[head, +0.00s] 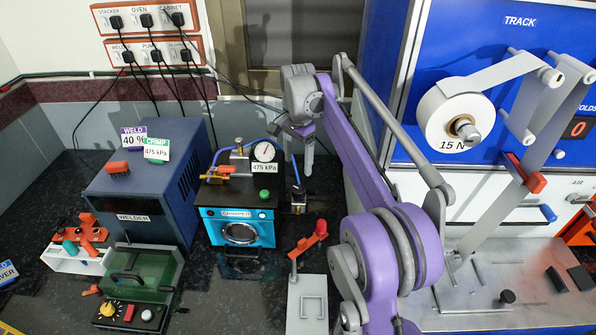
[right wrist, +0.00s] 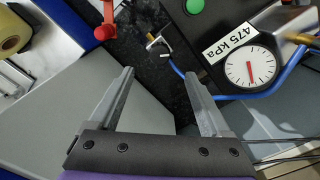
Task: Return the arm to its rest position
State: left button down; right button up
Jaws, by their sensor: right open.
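My right arm (head: 355,165), purple and grey, rises from the lower right of the head view and bends at the top. Its right gripper (head: 300,145) hangs just right of the pressure gauge (head: 264,152). In the right wrist view the right gripper (right wrist: 160,76) has its two grey fingers wide apart with nothing between them. The gauge (right wrist: 248,68) is right of the fingers in that view. My left arm and gripper are not in view.
The teal crimper (head: 238,225) and blue welder (head: 150,190) stand on the dark bench. A red-handled lever (head: 312,240) stands in front, near my arm. A blue cabinet (head: 500,60) with a white tape roll (head: 457,112) rises at right. A blue hose (right wrist: 210,96) runs near the fingers.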

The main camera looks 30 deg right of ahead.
jog(key=shift+r, duration=0.55)
jog(key=s+a+f+n+t, duration=0.2)
jog(key=s+a+n+t, duration=0.1)
jog(key=s+a+n, duration=0.55)
jog(key=s+a+f+n+t, duration=0.1)
jog(key=s+a+f+n, duration=0.2)
jog(key=s+f, duration=0.3)
jog(key=s+a+f+n+t, duration=0.1)
jog(key=s+a+f+n, duration=0.2)
jog(key=s, duration=0.9)
notch_tip(320, 180, down, 4)
jog(key=shift+s+a+r+n+t, duration=0.15)
jog(key=shift+s+n+t, duration=0.05)
jog(key=shift+n+t, duration=0.2)
